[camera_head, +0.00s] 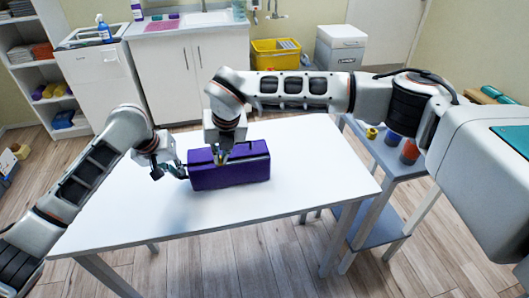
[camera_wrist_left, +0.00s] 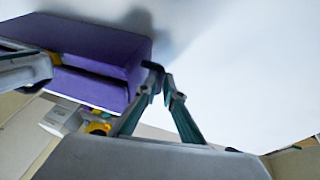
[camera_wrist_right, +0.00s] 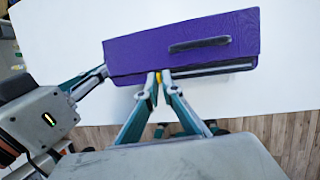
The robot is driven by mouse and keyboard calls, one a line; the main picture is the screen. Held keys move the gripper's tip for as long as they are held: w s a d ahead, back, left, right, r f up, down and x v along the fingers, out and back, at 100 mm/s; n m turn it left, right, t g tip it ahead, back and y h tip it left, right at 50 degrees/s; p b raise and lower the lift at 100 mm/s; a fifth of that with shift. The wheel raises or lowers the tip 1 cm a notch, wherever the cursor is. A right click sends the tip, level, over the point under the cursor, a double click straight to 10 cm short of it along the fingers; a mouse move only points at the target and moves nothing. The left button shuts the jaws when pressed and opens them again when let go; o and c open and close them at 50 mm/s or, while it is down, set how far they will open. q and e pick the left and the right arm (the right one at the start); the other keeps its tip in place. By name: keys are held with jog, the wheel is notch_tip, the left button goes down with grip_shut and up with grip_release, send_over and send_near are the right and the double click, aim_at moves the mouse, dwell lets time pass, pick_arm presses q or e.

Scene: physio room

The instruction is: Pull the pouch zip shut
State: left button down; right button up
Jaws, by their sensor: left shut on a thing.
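The purple pouch (camera_head: 240,173) lies on the white table; it also shows in the left wrist view (camera_wrist_left: 100,42) and the right wrist view (camera_wrist_right: 190,38). My left gripper (camera_head: 184,172) is shut at the pouch's left end, beside its corner; the exact part it grips is hard to see. My right gripper (camera_head: 220,160) is over the pouch's long side towards the left end. In the right wrist view its fingertips (camera_wrist_right: 160,76) stand close together at a small yellow piece (camera_wrist_right: 158,77), probably the zip pull. Whether they clamp it is unclear.
The white table (camera_head: 310,165) is clear around the pouch. A blue-grey trolley (camera_head: 380,150) with small coloured tubs stands at the table's right. A yellow crate (camera_head: 268,58), white bin (camera_head: 340,50) and white cabinets (camera_head: 165,65) stand behind.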

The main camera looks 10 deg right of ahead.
jog(key=o, duration=0.6)
notch_tip(320, 180, up, 8)
dwell(0.8)
pick_arm(q)
jog(key=c, duration=2.2)
grip_release()
